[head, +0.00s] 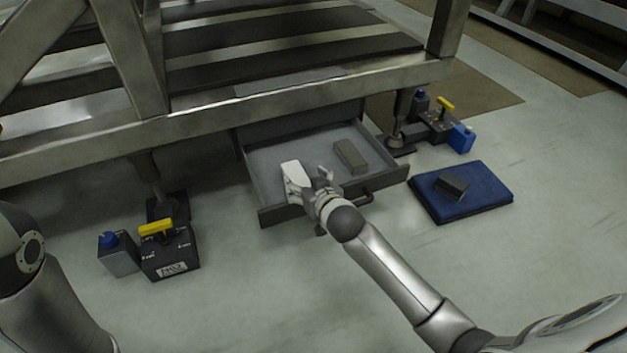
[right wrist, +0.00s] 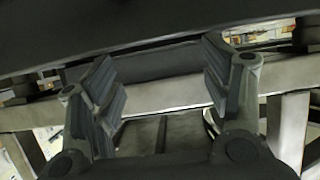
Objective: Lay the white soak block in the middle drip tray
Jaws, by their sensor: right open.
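The white soak block (head: 293,170) shows as a pale, long shape at the left part of the pulled-out grey drip tray (head: 265,213), under the metal frame. My right gripper (head: 312,180) is over the tray's front part, just beside the block's near end; its fingers partly cover that end. I cannot tell whether they touch it. In the right wrist view the gripper (right wrist: 160,95) is open, with no white block visible between the fingers. Only a part of my left arm shows at the left edge of the head view; its gripper is out of view.
A grey-brown block (head: 350,156) lies in the tray's right part. A blue mat (head: 468,205) with a dark block (head: 451,186) lies at right. Boxes with yellow handles (head: 156,228) (head: 446,105) stand by the frame's feet. The metal frame (head: 215,112) overhangs the tray's back.

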